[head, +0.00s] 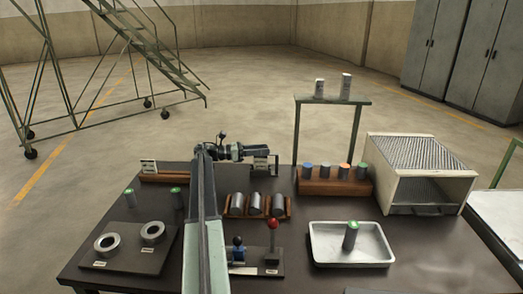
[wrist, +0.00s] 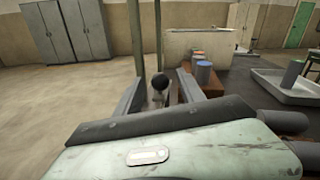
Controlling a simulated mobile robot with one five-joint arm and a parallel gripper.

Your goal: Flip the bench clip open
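My gripper (head: 268,158) reaches to the right over the back edge of the bench, its jaws apart. In the wrist view its two fingers (wrist: 158,92) stand either side of a black ball knob (wrist: 159,84) on a small pale piece. The knob may belong to the bench clip; I cannot tell for sure. I cannot tell whether the fingers touch it. I cannot make out the clip's position.
A wooden rack (head: 335,188) of capped cylinders and a tall stand (head: 297,140) are right of my gripper.

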